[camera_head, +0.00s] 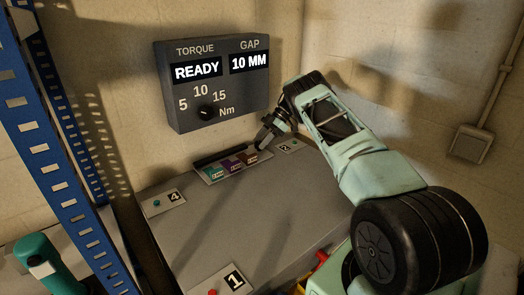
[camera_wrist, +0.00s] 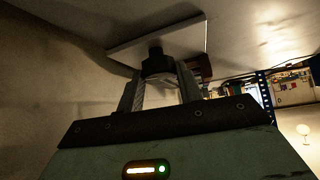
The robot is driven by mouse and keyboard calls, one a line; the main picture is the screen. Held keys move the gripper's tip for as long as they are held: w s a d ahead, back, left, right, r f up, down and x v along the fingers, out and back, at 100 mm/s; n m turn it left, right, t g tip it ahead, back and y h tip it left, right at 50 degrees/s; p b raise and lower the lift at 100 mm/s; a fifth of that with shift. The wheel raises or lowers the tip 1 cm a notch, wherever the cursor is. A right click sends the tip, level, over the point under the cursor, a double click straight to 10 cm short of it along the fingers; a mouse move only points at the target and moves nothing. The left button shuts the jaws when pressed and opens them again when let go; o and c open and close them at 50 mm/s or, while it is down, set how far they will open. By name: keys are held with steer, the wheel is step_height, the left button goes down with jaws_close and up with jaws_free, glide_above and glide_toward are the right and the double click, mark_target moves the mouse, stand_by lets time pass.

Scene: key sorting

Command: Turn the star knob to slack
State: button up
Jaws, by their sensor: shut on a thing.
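My gripper (camera_head: 264,142) reaches down to the back of the grey bench, close to the row of coloured blocks and the plate marked 2. In the wrist view my gripper (camera_wrist: 160,85) has its two fingers on either side of a dark knob (camera_wrist: 157,64). It is shut on this knob, which stands on a short stem from a pale plate (camera_wrist: 125,44). The knob's lobes and any slack mark cannot be made out. In the head view the knob is hidden by or lost against my gripper.
A wall box (camera_head: 172,105) reads TORQUE READY and GAP 10 MM, with a 5-10-15 Nm dial (camera_head: 207,112). Plates marked 2 (camera_head: 292,146), 4 (camera_head: 166,203) and 1 (camera_head: 226,285) lie on the bench (camera_head: 190,235). A blue rack (camera_head: 45,140) stands left.

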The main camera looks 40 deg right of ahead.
steer(key=shift+w+f+n+g+b, duration=0.1)
steer(key=shift+f+n+g+b, duration=0.1)
steer(key=shift+n+g+b, duration=0.6)
steer(key=shift+r+b, duration=0.1)
steer(key=shift+b, duration=0.65)
steer(key=shift+r, duration=0.15)
steer(key=o, duration=1)
steer(key=shift+a, duration=0.1)
